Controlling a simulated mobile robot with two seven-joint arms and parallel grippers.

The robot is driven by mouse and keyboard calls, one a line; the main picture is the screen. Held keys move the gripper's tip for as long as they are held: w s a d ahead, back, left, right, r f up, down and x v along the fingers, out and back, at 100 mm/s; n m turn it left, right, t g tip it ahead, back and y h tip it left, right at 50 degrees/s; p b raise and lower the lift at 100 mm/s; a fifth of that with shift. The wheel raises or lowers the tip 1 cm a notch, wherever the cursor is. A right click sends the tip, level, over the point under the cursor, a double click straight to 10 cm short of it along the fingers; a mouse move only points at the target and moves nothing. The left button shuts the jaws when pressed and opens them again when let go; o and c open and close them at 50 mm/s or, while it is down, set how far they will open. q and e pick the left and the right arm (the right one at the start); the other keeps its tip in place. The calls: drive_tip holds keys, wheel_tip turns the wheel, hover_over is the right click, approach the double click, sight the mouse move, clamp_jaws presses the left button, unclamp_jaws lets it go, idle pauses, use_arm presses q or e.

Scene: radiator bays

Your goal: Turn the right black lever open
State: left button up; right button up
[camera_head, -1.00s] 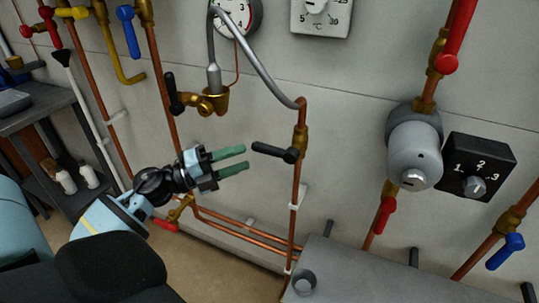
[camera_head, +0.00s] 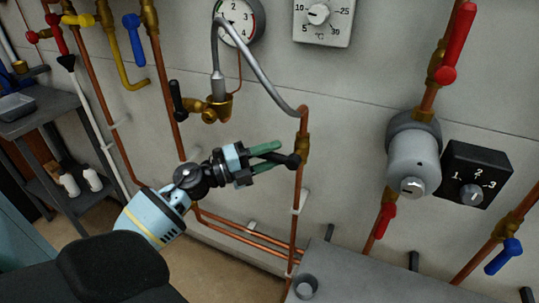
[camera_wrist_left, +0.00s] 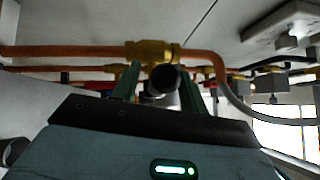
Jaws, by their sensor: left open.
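The right black lever (camera_head: 293,161) sits on a brass valve (camera_head: 302,146) on a vertical copper pipe. Most of its handle is hidden behind the fingers of my left gripper (camera_head: 278,152). In the left wrist view the black lever (camera_wrist_left: 165,80) is seen end-on between the two green fingers, in front of the brass valve body (camera_wrist_left: 152,50). The left gripper is open around the lever, with gaps visible in the wrist view. Another black lever (camera_head: 177,97) stands upright on a brass fitting (camera_head: 210,107) to the left. My right gripper is out of view.
A grey curved pipe (camera_head: 258,75) arches above the left gripper. A pressure gauge (camera_head: 239,19) and thermostat (camera_head: 322,15) are higher on the wall. A grey radiator (camera_head: 350,275) is below. A grey cylinder (camera_head: 413,150) and black dial box (camera_head: 476,173) are right.

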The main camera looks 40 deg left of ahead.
use_arm(q)
clamp_jaws()
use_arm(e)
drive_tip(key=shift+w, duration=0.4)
use_arm(q)
drive_tip(key=shift+f, duration=0.1)
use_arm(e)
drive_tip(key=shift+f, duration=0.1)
